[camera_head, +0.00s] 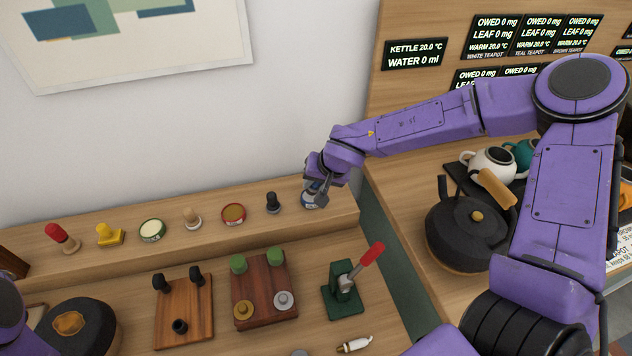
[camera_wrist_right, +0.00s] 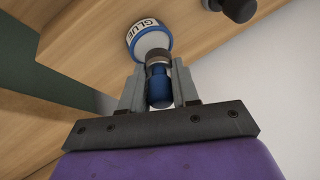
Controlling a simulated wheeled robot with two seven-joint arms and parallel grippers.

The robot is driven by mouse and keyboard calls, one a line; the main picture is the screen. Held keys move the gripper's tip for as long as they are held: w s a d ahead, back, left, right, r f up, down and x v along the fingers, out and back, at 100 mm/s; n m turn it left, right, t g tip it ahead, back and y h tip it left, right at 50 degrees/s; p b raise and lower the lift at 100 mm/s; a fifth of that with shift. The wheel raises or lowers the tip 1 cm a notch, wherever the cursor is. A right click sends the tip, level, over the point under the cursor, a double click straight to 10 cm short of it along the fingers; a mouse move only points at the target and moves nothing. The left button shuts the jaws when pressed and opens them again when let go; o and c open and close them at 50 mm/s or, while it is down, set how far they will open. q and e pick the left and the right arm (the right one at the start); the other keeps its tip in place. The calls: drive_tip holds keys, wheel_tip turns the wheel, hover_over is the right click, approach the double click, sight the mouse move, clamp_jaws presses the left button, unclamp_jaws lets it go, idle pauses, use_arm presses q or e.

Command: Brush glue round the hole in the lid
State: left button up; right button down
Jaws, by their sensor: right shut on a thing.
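My right gripper (camera_head: 317,186) is at the right end of the wooden ledge, over the glue pot (camera_head: 309,203). In the right wrist view the gripper (camera_wrist_right: 158,82) is shut on a blue handle (camera_wrist_right: 159,92), seemingly the glue brush. Its far end meets the pot labelled GLUE (camera_wrist_right: 150,43); I cannot tell how deep it sits. A dark round piece (camera_head: 100,319) with an orange-brown patch on top lies at the lower left. I cannot make out for certain a lid with a hole. My left gripper is out of view; only a purple arm part shows at the lower left.
The ledge holds a black-handled tool (camera_head: 272,203), a red tin (camera_head: 233,214), a green tin (camera_head: 152,230) and stamps. Below stand two wooden blocks with fittings and a green press (camera_head: 343,290) with a red lever. A black kettle (camera_head: 464,234) stands right, near my right arm.

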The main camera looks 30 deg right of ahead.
drive_tip(key=shift+f, duration=0.6)
idle(0.6)
drive_tip(key=shift+s+f+p, duration=0.1)
drive_tip(key=shift+f+p, duration=0.05)
drive_tip(key=shift+p, duration=0.15)
idle(1.8)
wheel_tip(320, 180, up, 8)
drive_tip(key=p, duration=0.9)
drive_tip(key=shift+f+p, duration=0.25)
drive_tip(key=shift+p, duration=0.05)
drive_tip(key=shift+f, duration=0.15)
